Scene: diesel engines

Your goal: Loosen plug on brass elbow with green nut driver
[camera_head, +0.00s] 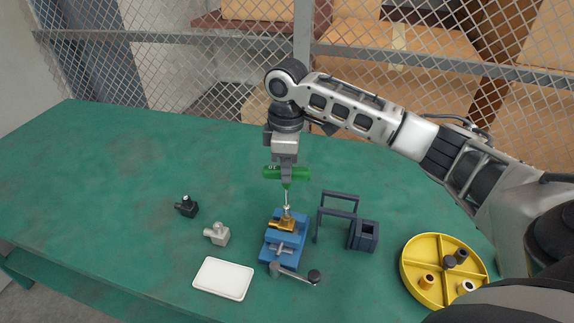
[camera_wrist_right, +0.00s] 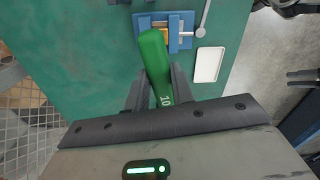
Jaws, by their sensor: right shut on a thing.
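My right gripper (camera_head: 287,172) is shut on the green handle of the nut driver (camera_head: 299,174), which is marked "10". The handle also shows between the fingers in the right wrist view (camera_wrist_right: 156,62). The driver's shaft points down at the brass elbow (camera_head: 283,224), which is clamped in a blue vise (camera_head: 272,250). The shaft's lower end is at the top of the elbow. The plug is not seen apart from it, and I cannot tell whether the driver is seated on it.
A dark stand (camera_head: 357,226) is right of the vise. A black elbow (camera_head: 187,206) and a grey elbow (camera_head: 217,234) lie left. A white tray (camera_head: 223,279) is front left. A yellow divided tray (camera_head: 408,262) holds small parts at right. The table's left (camera_head: 100,190) is clear.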

